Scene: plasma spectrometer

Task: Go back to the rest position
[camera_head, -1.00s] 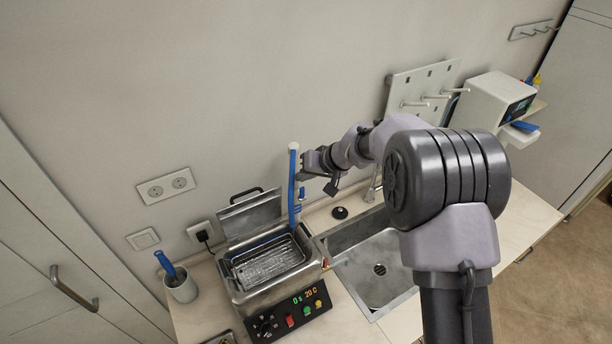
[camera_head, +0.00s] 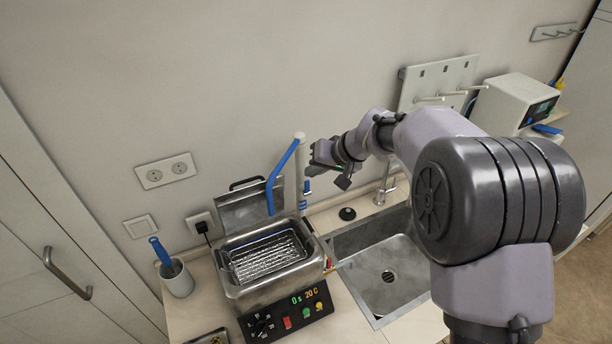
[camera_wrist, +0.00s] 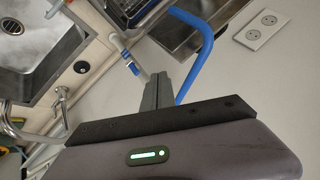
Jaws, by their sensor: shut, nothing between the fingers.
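My gripper (camera_head: 313,160) is at the right of a white upright post (camera_head: 299,165) in the head view, above the counter behind the metal bath. In the wrist view the grey fingers (camera_wrist: 157,92) are together with nothing between them. A bent blue tube (camera_head: 270,190) runs from the top of the post down toward the bath's open lid. It also shows in the wrist view (camera_wrist: 205,45), beside the fingers. Whether the fingers touch the post cannot be told.
The metal bath (camera_head: 233,290) holds a wire basket (camera_head: 265,255); its panel reads 0 s and 20 C. The sink (camera_head: 345,245) and tap (camera_head: 385,185) lie to its right. A pegboard (camera_head: 440,75) and white instrument (camera_head: 510,100) stand further right. A cup (camera_head: 178,280) stands left.

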